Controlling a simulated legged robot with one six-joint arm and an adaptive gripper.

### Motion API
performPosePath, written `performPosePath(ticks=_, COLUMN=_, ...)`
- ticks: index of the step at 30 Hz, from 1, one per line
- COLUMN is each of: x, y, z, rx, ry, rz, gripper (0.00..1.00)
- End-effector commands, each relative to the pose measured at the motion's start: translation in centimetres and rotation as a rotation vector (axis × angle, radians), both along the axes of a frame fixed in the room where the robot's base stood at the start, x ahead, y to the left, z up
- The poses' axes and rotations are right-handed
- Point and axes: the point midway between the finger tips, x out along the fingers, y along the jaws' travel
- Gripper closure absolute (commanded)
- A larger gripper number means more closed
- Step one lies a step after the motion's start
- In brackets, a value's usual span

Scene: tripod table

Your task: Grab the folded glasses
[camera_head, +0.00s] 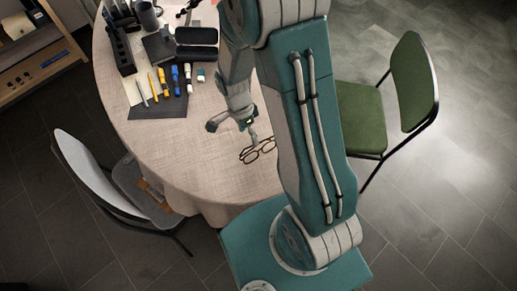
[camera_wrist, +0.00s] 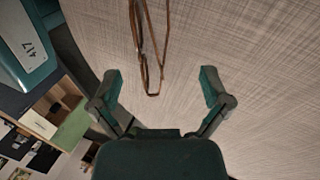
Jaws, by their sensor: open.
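The folded glasses (camera_head: 258,150) have a thin brown frame and lie on the cloth-covered table (camera_head: 190,160) near its front right edge. In the wrist view the glasses (camera_wrist: 139,45) run down from the top edge, left of centre, and part of them is cut off by that edge. My gripper (camera_head: 232,125) is just behind the glasses in the head view. In the wrist view my gripper (camera_wrist: 162,85) has its two fingers spread wide and empty, with the lower end of the glasses between and beyond the tips, nearer the left finger.
Pens and markers (camera_head: 170,82) lie on a dark mat at the table's far left, beside a black organizer (camera_head: 120,50) and an open black case (camera_head: 197,45). A green chair (camera_head: 362,115) stands right, a grey chair (camera_head: 95,170) left. Cloth around the glasses is clear.

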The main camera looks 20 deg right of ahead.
Motion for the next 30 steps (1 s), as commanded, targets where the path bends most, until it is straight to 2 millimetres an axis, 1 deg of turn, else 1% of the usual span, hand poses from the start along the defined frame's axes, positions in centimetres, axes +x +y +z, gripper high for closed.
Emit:
performPosePath(ticks=6, x=-1.6, y=-0.5, z=-3.0, rx=-0.001, ry=0.006, rz=-0.001, gripper=0.03)
performPosePath(ticks=9, x=-1.9, y=-0.5, z=-4.1, rx=-0.001, ry=0.004, rz=-0.001, gripper=0.03)
performPosePath(ticks=12, x=-2.0, y=-0.5, z=-4.5, rx=-0.001, ry=0.002, rz=-0.001, gripper=0.03)
performPosePath(ticks=17, x=-2.0, y=-0.5, z=-4.5, rx=0.000, ry=0.001, rz=-0.001, gripper=0.03)
performPosePath(ticks=18, x=-2.0, y=-0.5, z=-4.5, rx=0.000, ry=0.001, rz=-0.001, gripper=0.07)
performPosePath(ticks=20, x=-2.0, y=-0.5, z=-4.5, rx=0.000, ry=0.001, rz=-0.001, gripper=0.34)
performPosePath(ticks=21, x=-2.0, y=-0.5, z=-4.5, rx=0.000, ry=0.001, rz=0.000, gripper=0.50)
performPosePath(ticks=23, x=-2.0, y=-0.5, z=-4.5, rx=0.000, ry=0.000, rz=0.000, gripper=0.70)
performPosePath(ticks=24, x=-1.9, y=-0.5, z=-4.5, rx=0.000, ry=0.000, rz=0.000, gripper=0.74)
performPosePath(ticks=30, x=-1.9, y=-0.5, z=-4.5, rx=0.000, ry=0.000, rz=0.000, gripper=0.75)
